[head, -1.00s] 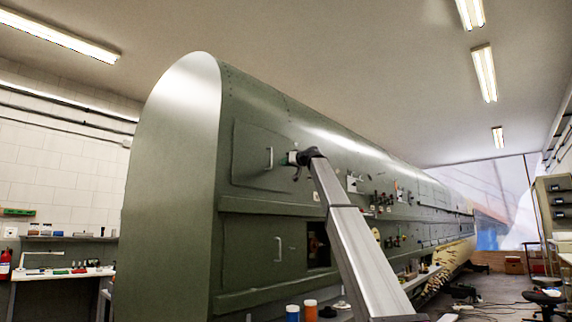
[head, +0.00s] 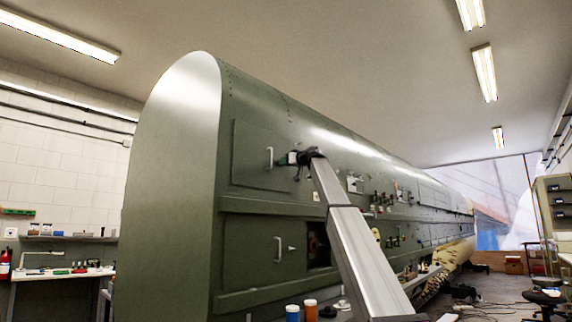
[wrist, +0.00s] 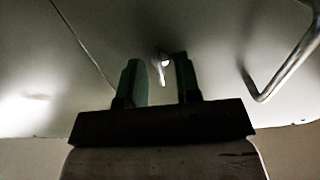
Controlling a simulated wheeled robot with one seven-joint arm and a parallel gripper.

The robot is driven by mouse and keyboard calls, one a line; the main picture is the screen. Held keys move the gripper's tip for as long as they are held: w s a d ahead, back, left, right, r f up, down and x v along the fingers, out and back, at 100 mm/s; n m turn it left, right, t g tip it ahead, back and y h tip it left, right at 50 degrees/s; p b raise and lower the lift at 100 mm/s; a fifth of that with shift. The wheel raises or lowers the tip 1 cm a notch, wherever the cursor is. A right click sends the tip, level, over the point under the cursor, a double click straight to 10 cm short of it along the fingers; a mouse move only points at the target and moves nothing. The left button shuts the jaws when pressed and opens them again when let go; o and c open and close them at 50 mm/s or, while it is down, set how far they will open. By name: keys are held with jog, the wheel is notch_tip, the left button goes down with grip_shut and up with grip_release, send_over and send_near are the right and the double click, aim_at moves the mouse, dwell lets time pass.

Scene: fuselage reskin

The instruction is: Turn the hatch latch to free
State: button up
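The upper hatch (head: 247,150) is a flat green panel with a pale bar handle (head: 270,158) on the fuselage side. My gripper (head: 286,159) is at the right part of this hatch, just right of the handle. In the wrist view, the two green fingers of my gripper (wrist: 160,76) stand apart. The small pale latch (wrist: 162,68) shows in the gap between them, its lever hanging roughly downward. The gap looks wider than the latch; I cannot tell whether the fingertips reach around it. In the head view the gripper hides the latch.
The hatch handle (wrist: 285,70) is a bent bar at the right of the wrist view. A lower hatch (head: 250,252) with its own handle and small latch (head: 292,248) lies below, beside a dark opening (head: 318,243). Blue and orange jars stand at the bottom.

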jog(key=shift+s+d, duration=0.1)
jog(key=shift+d, duration=0.05)
jog(key=v, duration=1)
jog(key=shift+s, duration=0.2)
jog(key=shift+d, duration=0.15)
